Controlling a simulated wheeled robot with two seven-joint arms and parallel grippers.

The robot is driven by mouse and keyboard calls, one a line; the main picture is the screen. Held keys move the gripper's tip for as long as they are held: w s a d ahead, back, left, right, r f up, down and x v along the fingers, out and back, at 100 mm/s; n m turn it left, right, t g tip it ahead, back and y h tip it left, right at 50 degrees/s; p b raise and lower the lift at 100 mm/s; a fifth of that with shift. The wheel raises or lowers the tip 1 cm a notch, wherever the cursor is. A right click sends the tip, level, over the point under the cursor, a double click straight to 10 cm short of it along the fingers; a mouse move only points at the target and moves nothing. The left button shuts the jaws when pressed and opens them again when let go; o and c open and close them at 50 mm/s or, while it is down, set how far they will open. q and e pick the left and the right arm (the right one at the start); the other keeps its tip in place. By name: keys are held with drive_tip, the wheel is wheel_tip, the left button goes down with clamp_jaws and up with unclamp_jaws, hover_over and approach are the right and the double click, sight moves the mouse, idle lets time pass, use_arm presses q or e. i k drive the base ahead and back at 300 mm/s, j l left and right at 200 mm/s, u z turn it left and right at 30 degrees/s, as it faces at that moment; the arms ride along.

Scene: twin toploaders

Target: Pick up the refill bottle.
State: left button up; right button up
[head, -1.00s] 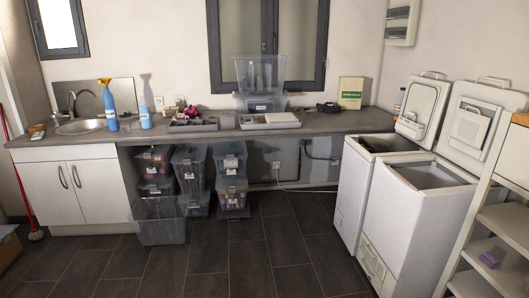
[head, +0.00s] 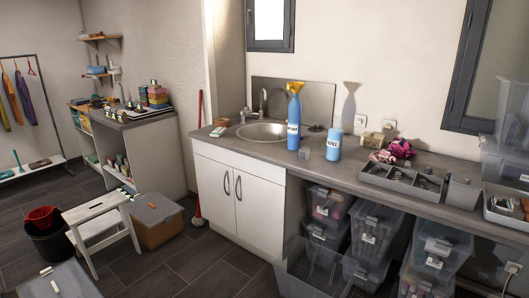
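Two blue bottles stand upright on the grey worktop (head: 265,157), just right of the sink. The taller blue bottle (head: 294,115) has a yellow funnel-shaped piece (head: 296,86) on top and a white label. The shorter, lighter blue bottle (head: 334,146) stands to its right, apart from it, also with a white label. The label print is too small to read with certainty, so I cannot tell which one is the refill bottle. Neither of my grippers shows in the head view.
A small clear cup (head: 304,153) stands between the bottles, towards the front edge. The sink (head: 262,132) is left of them; a grey divided tray (head: 402,184) and pink items (head: 392,151) are right. A step stool (head: 100,222) and cardboard box (head: 156,224) stand on the floor at left.

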sight(336, 130)
drive_tip(key=i+j+u, duration=0.1)
drive_tip(key=i+u, duration=0.2)
drive_tip(key=i, duration=0.35)
drive_tip(key=i+u, duration=0.3)
drive_tip(key=i, duration=0.4)
drive_tip(key=i+l+u, duration=0.3)
drive_tip(key=i, duration=0.35)
drive_tip(key=i+j+z, duration=0.2)
drive_tip(key=i, duration=0.3)
drive_tip(key=i+z, duration=0.2)
drive_tip(key=i, duration=0.3)
drive_tip(key=i+z, duration=0.2)
drive_tip(key=z, duration=0.2)
drive_tip(key=i+z, duration=0.5)
drive_tip(key=z, duration=0.25)
drive_tip(key=i+j+z, duration=0.1)
drive_tip(key=z, duration=0.25)
drive_tip(key=i, duration=0.1)
